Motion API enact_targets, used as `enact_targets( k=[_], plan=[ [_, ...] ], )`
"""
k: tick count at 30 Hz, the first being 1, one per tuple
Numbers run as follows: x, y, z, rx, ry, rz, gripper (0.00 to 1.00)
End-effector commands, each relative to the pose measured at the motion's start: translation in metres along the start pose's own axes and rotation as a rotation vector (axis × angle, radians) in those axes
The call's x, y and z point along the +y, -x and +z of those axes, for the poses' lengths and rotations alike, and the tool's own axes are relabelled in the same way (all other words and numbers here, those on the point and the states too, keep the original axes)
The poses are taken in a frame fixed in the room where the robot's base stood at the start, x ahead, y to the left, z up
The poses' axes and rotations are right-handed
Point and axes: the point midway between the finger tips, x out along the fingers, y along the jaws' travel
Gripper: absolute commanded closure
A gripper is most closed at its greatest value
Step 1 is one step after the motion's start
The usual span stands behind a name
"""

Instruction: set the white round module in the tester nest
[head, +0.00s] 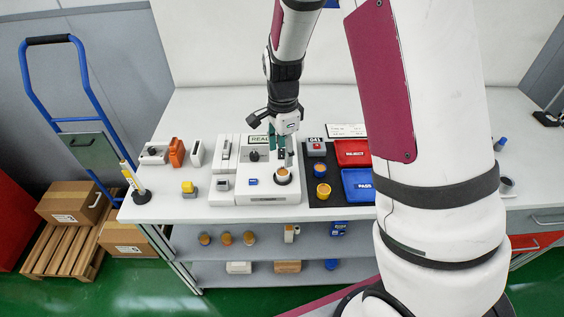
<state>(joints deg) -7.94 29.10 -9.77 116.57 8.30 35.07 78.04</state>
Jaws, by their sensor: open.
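A white round module (282,172) with an amber top sits upright in the black ring of the tester nest (283,181), on the right part of the white tester (238,195). My gripper (281,152) is open, pointing down, just above and behind the module as seen in the head view. Its fingers appear apart from the module, though the exact gap is hard to judge. Whether the module is fully seated is too small to tell.
Small devices (176,152) stand left of the tester. The back of the bench is clear.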

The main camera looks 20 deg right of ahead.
Motion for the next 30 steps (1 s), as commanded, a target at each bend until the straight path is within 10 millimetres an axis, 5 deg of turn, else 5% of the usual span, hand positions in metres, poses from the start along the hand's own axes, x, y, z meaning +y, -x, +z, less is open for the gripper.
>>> enact_targets(
  k=[16,24,30],
  plan=[
    [0.012,0.082,0.002,-0.012,0.118,-0.049,0.49],
    [0.068,0.168,0.009,0.011,0.533,-0.194,0.49],
    [0.121,0.214,0.013,0.094,0.856,-0.290,0.49]
  ],
)
